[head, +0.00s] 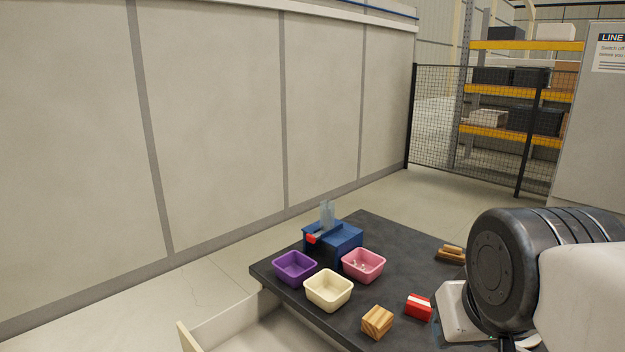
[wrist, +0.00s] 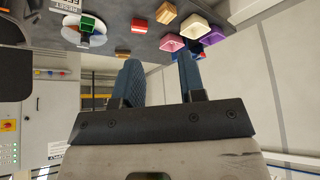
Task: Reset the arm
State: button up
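My gripper (wrist: 158,64) shows in the wrist view with its two dark blue fingers apart and nothing between them. It is raised clear of the dark table (wrist: 115,35), whose objects appear beyond the fingertips. In the head view, a black joint and pale link of my arm fill the right side; the gripper itself is outside that view.
On the table (head: 395,250) stand purple (head: 295,268), cream (head: 328,290) and pink (head: 362,265) bins, a blue fixture (head: 335,238), a wooden block (head: 377,322) and a red-and-white block (head: 418,307). The wrist view shows a round green-and-white item (wrist: 85,30).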

notch_tip(320, 180, down, 9)
jog(key=w+g, duration=0.1)
jog(key=g, duration=0.2)
jog(key=shift+w+d+f, duration=0.15)
jog(key=shift+w+d, duration=0.05)
jog(key=shift+w, duration=0.05)
